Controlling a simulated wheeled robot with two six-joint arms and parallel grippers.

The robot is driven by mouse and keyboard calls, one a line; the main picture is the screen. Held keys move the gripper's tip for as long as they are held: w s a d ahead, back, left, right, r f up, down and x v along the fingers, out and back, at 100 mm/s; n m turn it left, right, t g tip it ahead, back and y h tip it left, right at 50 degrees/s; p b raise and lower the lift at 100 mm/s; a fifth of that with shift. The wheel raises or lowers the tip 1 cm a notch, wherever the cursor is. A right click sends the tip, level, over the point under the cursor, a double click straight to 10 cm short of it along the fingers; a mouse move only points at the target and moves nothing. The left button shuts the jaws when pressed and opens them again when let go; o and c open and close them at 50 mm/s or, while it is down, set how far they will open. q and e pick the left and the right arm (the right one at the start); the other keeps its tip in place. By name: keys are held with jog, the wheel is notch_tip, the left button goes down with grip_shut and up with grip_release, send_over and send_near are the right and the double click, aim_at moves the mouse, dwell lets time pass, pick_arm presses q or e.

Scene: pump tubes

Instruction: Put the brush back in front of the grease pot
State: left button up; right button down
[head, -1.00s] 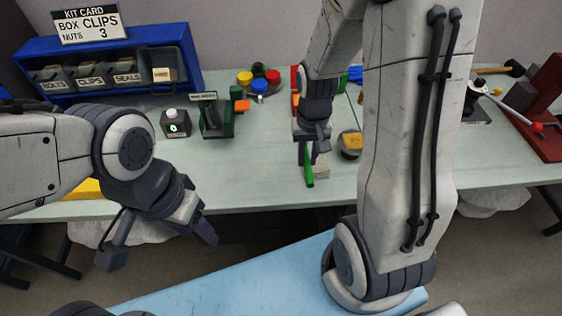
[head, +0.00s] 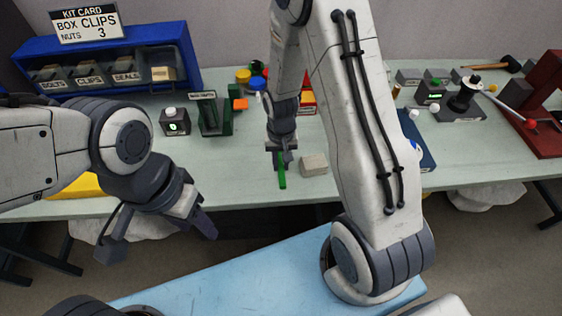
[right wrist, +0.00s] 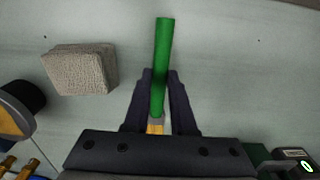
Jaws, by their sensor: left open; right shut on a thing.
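The brush has a green handle (head: 282,174) and is held by my right gripper (head: 281,150) over the front part of the table. The brush also shows in the right wrist view (right wrist: 162,60), with its handle between the fingers of my right gripper (right wrist: 160,75) and a pale ferrule below. I cannot tell whether the brush touches the table. A dark round pot with a tan top (right wrist: 18,108), which looks like the grease pot, is cut off at the left edge of the right wrist view. My arm seems to hide it in the head view. My left gripper (head: 160,236) is open and empty before the table edge.
A grey block (head: 314,165) sits just right of the brush; it shows in the right wrist view (right wrist: 80,69). A green stand (head: 213,116) and a dark box (head: 175,122) stand to the left. A blue bin rack (head: 110,70) is behind.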

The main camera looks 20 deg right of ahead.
aim_at(281, 166)
jog(key=c, duration=0.7)
grip_release()
jog(key=shift+f, duration=0.1)
jog(key=shift+c, duration=0.2)
notch_tip(281, 166, up, 12)
jog(key=f+b, duration=0.1)
jog(key=s+a+r+n, duration=0.4)
jog(key=s+a+n, duration=0.1)
jog(key=s, duration=0.5)
jog(key=s+a+r+n+y, duration=0.1)
jog(key=s+a+r+n, duration=0.4)
jog(key=s+a, duration=0.3)
jog(key=shift+s+n, duration=0.3)
jog(key=shift+s, duration=0.9)
jog(key=shift+r, duration=0.1)
